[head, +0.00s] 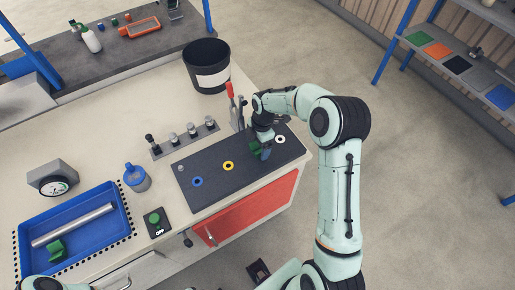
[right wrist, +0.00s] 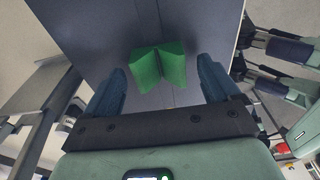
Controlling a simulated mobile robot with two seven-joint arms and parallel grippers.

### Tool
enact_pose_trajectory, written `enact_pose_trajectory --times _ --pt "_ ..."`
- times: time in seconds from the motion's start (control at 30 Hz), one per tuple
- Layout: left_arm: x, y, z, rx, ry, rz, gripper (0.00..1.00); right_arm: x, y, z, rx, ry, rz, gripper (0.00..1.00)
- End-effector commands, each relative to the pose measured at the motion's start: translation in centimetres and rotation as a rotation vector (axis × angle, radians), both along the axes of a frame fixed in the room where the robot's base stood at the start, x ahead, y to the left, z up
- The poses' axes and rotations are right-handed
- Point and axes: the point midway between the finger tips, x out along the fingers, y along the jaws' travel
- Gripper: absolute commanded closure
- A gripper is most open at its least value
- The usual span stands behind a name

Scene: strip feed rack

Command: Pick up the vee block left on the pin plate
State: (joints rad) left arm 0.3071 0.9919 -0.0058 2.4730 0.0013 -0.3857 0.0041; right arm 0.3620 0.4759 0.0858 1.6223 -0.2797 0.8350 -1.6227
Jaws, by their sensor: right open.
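The green vee block (head: 255,148) sits on the dark pin plate (head: 205,180), toward its right end. My right gripper (head: 265,150) is over that end and partly hides the block. In the right wrist view the vee block (right wrist: 160,68) shows its V groove, between and just beyond the two blue fingers of my right gripper (right wrist: 160,75). The fingers are apart, with a gap on each side of the block. Another green vee block (head: 57,250) lies in the blue tray (head: 112,222). My left gripper is out of view; only part of my left arm shows at the lower left.
On the plate are blue (head: 197,182), yellow (head: 228,166) and white (head: 280,139) rings. Behind it stand a rack of pegs (head: 185,140), a red-handled tool (head: 230,92) and a black bin (head: 206,70).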

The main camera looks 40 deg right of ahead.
Motion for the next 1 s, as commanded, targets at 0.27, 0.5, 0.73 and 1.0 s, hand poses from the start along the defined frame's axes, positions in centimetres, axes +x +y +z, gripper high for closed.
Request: enact_pose_trajectory --times 0.27,0.5,0.73,1.0 --pt "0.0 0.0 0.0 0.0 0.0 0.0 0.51 0.0 0.0 0.1 0.0 0.0 0.0 0.69" --pt "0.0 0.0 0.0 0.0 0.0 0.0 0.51 0.0 0.0 0.1 0.0 -0.001 0.0 0.76" --pt "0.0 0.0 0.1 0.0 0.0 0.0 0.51 0.1 0.0 1.1 0.0 -0.003 0.0 0.76" --pt "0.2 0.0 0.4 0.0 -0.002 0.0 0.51 0.1 -0.1 6.5 -0.002 -0.008 -0.002 0.76"
